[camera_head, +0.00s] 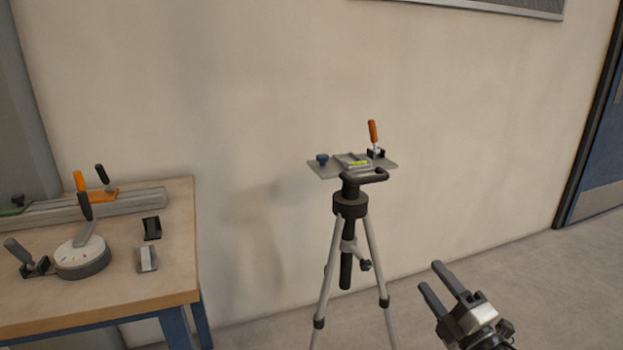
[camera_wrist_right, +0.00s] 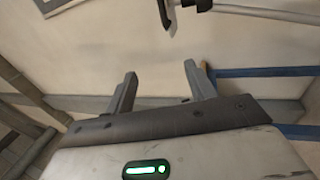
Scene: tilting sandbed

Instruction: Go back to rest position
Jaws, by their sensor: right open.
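My right gripper (camera_head: 437,277) is at the lower right of the head view, in front of and to the right of the tripod (camera_head: 350,205). Its two grey fingers are apart with nothing between them. In the right wrist view the fingers of this gripper (camera_wrist_right: 160,88) stand apart and empty too. My left gripper is not in the head view.
The tripod bears a grey plate (camera_head: 324,168) with an orange-handled clamp (camera_head: 373,134), a blue knob (camera_head: 322,158) and a level (camera_head: 357,162). A wooden table (camera_head: 180,262) at left holds a round dial device (camera_head: 84,262), clamps and small blocks. Floor (camera_head: 540,290) at right is clear.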

